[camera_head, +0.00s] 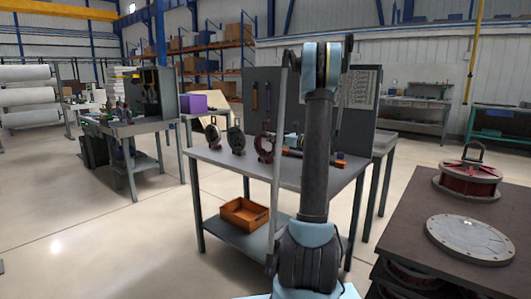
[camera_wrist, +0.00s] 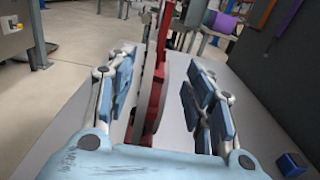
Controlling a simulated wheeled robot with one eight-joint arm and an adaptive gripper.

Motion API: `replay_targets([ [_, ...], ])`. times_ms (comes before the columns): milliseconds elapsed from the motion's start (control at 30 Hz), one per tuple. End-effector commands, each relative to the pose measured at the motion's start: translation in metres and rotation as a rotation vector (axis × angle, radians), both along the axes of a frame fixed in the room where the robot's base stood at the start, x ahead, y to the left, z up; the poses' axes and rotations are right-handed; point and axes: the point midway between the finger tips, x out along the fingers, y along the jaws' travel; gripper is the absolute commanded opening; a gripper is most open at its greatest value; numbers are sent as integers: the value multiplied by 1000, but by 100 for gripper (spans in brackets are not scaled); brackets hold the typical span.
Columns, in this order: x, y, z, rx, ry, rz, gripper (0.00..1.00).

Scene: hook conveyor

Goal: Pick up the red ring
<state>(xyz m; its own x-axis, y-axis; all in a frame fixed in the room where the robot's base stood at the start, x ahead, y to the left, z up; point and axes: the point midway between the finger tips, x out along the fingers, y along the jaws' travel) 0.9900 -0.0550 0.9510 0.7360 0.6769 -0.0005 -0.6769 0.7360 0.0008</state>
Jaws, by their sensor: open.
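The red ring (camera_head: 264,147) stands upright on the grey work table, the rightmost of a row of round parts. In the wrist view the red ring (camera_wrist: 151,95) shows nearly edge-on. My gripper (camera_wrist: 160,85) is open, with its blue finger pads on either side of the ring. Gaps show between the ring and both pads. The ring's lower part is partly hidden by the gripper body. In the head view my arm stands in front of the table, and I cannot make out the fingers there.
Two dark round parts (camera_head: 235,138) (camera_head: 212,133) stand left of the ring on the table (camera_head: 200,153). A dark panel with hanging tools rises behind. A small blue block (camera_wrist: 291,165) lies right of my gripper. An orange bin (camera_head: 244,214) sits on the lower shelf.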

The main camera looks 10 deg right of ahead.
Motion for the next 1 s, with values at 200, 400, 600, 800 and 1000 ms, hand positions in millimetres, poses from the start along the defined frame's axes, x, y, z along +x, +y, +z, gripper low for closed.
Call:
replay_targets([
  [200,7,7,-1,0,0,2,48],
  [400,22,24,-4,0,0,4,48],
  [600,39,39,-4,0,0,2,48],
  [800,40,40,-4,0,0,0,48],
  [1000,40,40,-4,0,0,0,10],
])
